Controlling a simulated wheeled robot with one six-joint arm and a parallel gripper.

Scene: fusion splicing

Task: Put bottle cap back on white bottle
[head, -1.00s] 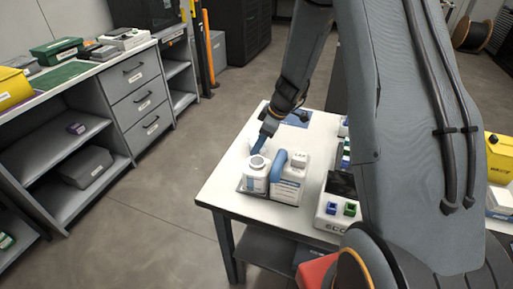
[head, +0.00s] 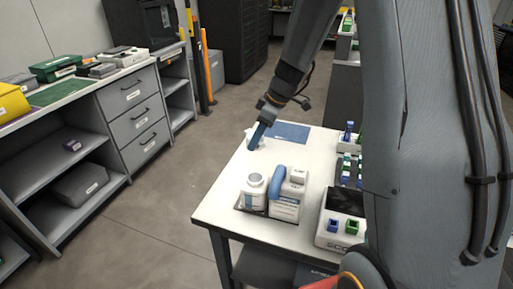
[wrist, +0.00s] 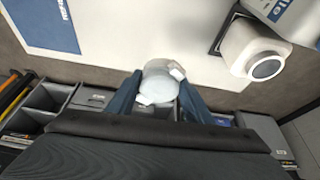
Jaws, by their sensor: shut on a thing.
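The white bottle (head: 253,192) stands upright in a dark tray near the front left of the white table. In the wrist view the bottle (wrist: 239,42) is at the upper right, with a dark grey round top inside a white rim. My gripper (head: 253,141) is above the table's left side, behind the bottle and apart from it. In the wrist view its blue fingers are shut on a pale white, rounded thing that looks like the bottle cap (wrist: 160,86). The fingers and pads hide parts of it.
A white device (head: 335,228) with blue and green pieces is further right. A blue mat (head: 290,132) lies at the back. The table's middle is clear; its left edge is close to my gripper.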

